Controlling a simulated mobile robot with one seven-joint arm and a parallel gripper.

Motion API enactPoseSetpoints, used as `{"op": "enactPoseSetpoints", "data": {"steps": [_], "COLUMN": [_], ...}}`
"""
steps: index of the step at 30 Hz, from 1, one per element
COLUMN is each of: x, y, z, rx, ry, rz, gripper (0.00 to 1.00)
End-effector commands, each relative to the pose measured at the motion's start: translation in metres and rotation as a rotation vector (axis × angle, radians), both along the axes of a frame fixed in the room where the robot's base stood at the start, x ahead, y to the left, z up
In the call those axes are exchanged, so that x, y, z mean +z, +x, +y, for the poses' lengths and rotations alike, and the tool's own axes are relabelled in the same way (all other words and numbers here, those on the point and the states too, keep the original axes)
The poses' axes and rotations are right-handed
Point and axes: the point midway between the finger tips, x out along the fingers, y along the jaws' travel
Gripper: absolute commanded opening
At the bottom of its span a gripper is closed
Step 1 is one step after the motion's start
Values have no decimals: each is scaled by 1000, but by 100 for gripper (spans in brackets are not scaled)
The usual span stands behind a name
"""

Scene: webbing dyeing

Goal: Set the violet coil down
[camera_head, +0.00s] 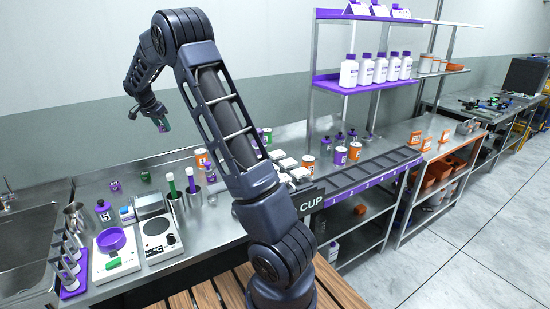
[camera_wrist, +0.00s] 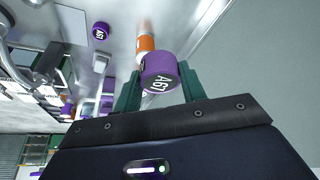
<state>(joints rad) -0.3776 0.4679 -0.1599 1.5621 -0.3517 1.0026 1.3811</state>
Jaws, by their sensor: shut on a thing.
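The violet coil (camera_wrist: 160,74) is between the dark green fingers of my gripper (camera_wrist: 158,92) in the wrist view. Its round end faces the camera and bears white lettering. In the head view my gripper (camera_head: 161,123) is at the upper left, well above the steel bench (camera_head: 195,235). Only a small violet patch of the coil (camera_head: 163,129) shows there. The gripper is shut on the coil and the coil touches no surface that I can see.
Below stand a violet cup (camera_head: 115,186), a green piece (camera_head: 145,177) and steel beakers with green-and-violet tubes (camera_head: 190,180). A balance with a violet dish (camera_head: 111,240) is at front left. A numbered violet rack (camera_head: 372,172) and orange-and-white jars (camera_head: 355,150) are right. The sink (camera_head: 30,230) is far left.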

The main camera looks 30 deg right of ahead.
Motion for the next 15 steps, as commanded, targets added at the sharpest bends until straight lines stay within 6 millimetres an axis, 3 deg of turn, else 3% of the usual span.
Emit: {"op": "enactPoseSetpoints", "data": {"steps": [8,15], "x": [-5,-8], "y": [16,25], "z": [-77,-180], "rx": [-260,-612], "ry": [-2,-3], "rz": [0,-2], "gripper": [19,19]}}
